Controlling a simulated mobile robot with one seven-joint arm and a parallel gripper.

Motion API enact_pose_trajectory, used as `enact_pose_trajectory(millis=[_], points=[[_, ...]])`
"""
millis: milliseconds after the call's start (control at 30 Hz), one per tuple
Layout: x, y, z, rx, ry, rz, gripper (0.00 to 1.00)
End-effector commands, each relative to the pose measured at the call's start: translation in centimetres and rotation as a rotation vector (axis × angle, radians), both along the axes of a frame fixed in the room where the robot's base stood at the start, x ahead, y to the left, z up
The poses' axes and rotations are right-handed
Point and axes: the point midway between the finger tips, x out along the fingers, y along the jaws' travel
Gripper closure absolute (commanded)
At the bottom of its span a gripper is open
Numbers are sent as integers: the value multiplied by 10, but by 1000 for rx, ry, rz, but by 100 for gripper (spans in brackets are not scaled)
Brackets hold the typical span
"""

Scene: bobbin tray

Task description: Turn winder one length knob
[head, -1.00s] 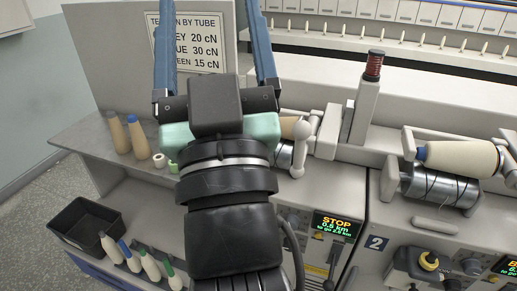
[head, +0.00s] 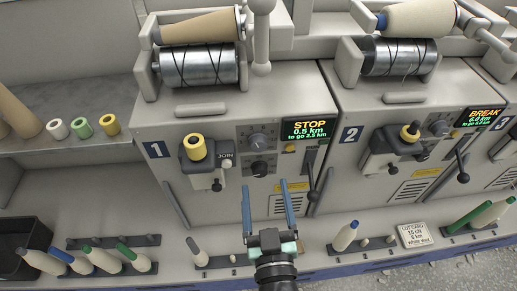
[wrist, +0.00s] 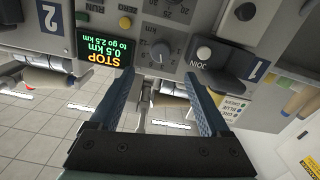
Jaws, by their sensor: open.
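Winder one's panel (head: 219,190) stands ahead, with a display (head: 308,130) reading STOP, 0.5 km, to go 2.5 km. Two dark round knobs sit left of the display, an upper knob (head: 258,141) and a lower knob (head: 259,168). In the wrist view, upside down, a round knob with scale marks (wrist: 160,52) lies beyond the fingertips. My gripper (head: 265,184) is open and empty, its blue fingers pointing at the panel just below the lower knob in the head view. In the wrist view the gap between the fingers (wrist: 165,82) is clear.
A lever (head: 313,180) stands right of the knobs. The yellow-topped JOIN unit (head: 196,148) is on the left. Winder two's panel (head: 365,182) is further right. Bobbins on pegs (head: 106,258) line the low ledge, beside a black bin (head: 22,245).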

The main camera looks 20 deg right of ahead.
Motion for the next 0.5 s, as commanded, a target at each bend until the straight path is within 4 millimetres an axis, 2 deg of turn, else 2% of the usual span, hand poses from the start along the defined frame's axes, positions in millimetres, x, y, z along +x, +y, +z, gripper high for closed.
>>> enact_pose_trajectory(millis=[500], points=[[84,-24,2,0,-3,1,20]])
